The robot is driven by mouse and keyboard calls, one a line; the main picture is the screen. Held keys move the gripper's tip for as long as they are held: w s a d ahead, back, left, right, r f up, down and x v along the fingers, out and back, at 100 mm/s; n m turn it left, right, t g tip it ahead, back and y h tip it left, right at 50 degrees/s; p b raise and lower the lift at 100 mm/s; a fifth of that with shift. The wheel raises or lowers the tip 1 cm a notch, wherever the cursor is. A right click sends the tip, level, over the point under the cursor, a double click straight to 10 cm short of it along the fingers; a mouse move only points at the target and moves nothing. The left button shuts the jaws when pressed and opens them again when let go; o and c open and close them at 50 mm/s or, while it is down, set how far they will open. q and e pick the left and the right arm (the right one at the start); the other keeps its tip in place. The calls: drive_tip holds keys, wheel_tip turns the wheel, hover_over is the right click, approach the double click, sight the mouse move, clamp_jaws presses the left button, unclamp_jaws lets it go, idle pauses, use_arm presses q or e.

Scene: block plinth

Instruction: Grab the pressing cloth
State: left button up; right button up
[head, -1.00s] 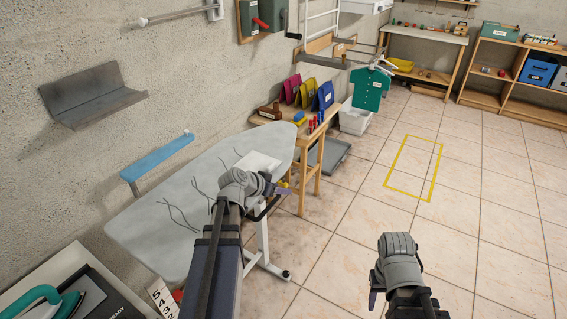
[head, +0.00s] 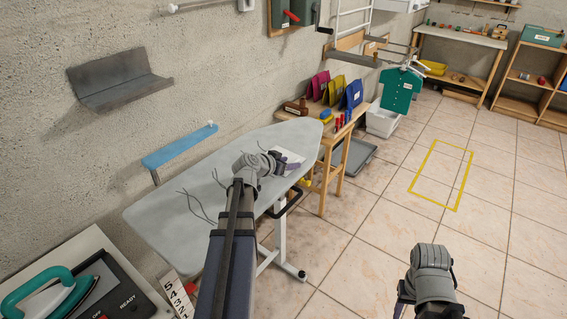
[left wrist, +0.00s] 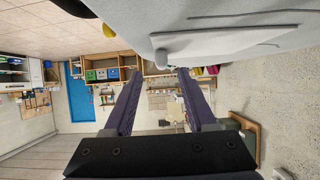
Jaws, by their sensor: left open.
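The pressing cloth (head: 294,156) is a flat white folded piece on the grey ironing board (head: 160,215), near the board's far end. My left gripper (head: 278,161) is at the cloth and hides part of it in the head view. In the left wrist view, the cloth (left wrist: 225,42) lies on the board's surface at the top of the picture. The left fingers (left wrist: 160,73) are open and apart, with nothing held between them. The cloth's near edge shows just beyond the fingertips. My right gripper (head: 403,298) is low over the floor, mostly hidden by its wrist.
An iron (head: 45,295) stands on a panel at the lower left. A blue wall shelf (head: 180,146) and a grey wall tray (head: 120,82) are beside the board. A wooden bench (head: 330,140) with coloured bags stands beyond it. The tiled floor at right is clear.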

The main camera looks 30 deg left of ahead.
sight(295, 161)
use_arm(q)
drive_tip(key=b+x, duration=0.1)
drive_tip(key=x, duration=0.3)
drive_tip(key=shift+a+f+b, duration=0.1)
drive_tip(key=shift+a+b, duration=0.05)
drive_tip(key=shift+b, duration=0.25)
drive_tip(key=shift+w+f, duration=0.15)
drive_tip(key=shift+w, duration=0.3)
drive_tip(key=shift+s, duration=0.1)
drive_tip(key=shift+c, duration=0.2)
clamp_jaws()
